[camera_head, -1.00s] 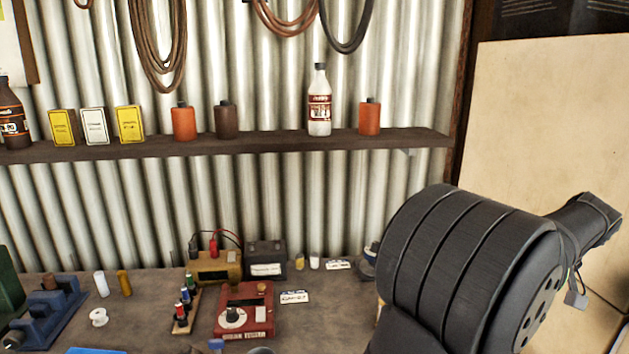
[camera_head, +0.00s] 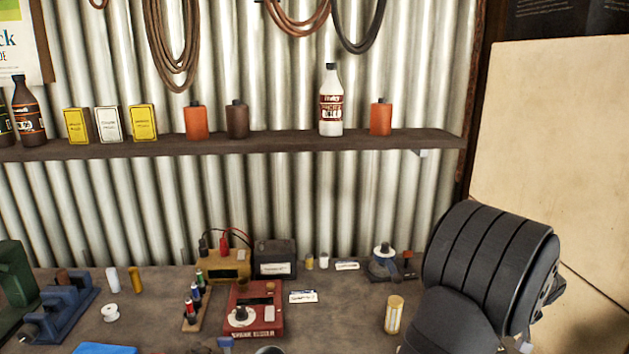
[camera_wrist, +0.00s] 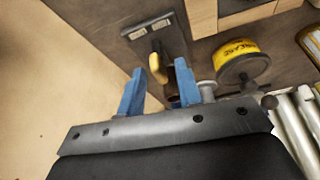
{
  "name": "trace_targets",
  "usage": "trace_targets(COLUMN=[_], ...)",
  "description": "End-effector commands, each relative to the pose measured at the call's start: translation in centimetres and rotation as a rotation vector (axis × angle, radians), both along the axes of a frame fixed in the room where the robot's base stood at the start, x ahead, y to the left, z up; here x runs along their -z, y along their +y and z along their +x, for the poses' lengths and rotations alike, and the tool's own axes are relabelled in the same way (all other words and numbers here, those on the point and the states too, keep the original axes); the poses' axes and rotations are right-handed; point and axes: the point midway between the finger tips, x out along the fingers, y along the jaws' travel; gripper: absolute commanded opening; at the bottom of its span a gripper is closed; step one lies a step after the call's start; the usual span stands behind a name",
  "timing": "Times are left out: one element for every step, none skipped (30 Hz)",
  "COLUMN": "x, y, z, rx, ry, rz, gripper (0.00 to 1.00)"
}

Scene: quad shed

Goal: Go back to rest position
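My gripper (camera_wrist: 160,84) shows in the wrist view as two blue fingers set well apart, with no held thing visible between them. Beyond the fingers are a dark panel (camera_wrist: 143,27) with a yellow-handled item (camera_wrist: 157,66) and a small dark cylinder close to the right finger. I cannot tell their distance from the fingertips.
The bench (camera_head: 345,300) holds a red tester (camera_head: 254,310), a yellow box (camera_head: 225,266), a dark battery (camera_head: 274,260), a blue vise (camera_head: 60,306) and a pale can (camera_head: 395,314). A shelf (camera_head: 270,145) carries bottles and tins. A yellow-labelled tin (camera_wrist: 240,53) is right of my fingers.

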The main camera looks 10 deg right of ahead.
Motion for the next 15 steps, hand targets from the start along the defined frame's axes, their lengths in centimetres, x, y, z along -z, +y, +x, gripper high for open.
trace_targets(x=[0.0, 0.0, 0.0, 0.0, 0.0, 0.0, 0.0, 0.0, -0.9, -1.6, -2.1, -2.9, -3.5, -4.0, -4.8], y=[0.1, 0.1, 0.1, 0.1, 0.2, 0.1, 0.1, 0.1, 0.1, 0.2, 0.3, 0.4, 0.5, 0.6, 0.6], z=[0.0, 0.0, 0.0, 0.0, 0.0, 0.0, 0.0, 0.0, -0.3, -0.6, -0.8, -1.1, -1.3, -1.5, -1.8], rx=[0.032, 0.053, 0.080, 0.102, 0.121, 0.147, 0.167, 0.187, 0.193, 0.192, 0.191, 0.190, 0.190, 0.189, 0.190], ry=[0.001, 0.001, 0.001, 0.001, 0.001, 0.001, 0.001, 0.000, -0.003, -0.004, -0.003, -0.003, -0.003, -0.002, -0.003], rz=[-0.001, 0.000, 0.000, 0.000, 0.001, 0.000, -0.001, 0.000, -0.003, -0.004, -0.004, -0.004, -0.004, -0.003, -0.004], gripper=[0.32, 0.32, 0.32, 0.32, 0.32, 0.32, 0.32, 0.32, 0.32, 0.32, 0.32, 0.32, 0.32, 0.32, 0.32])
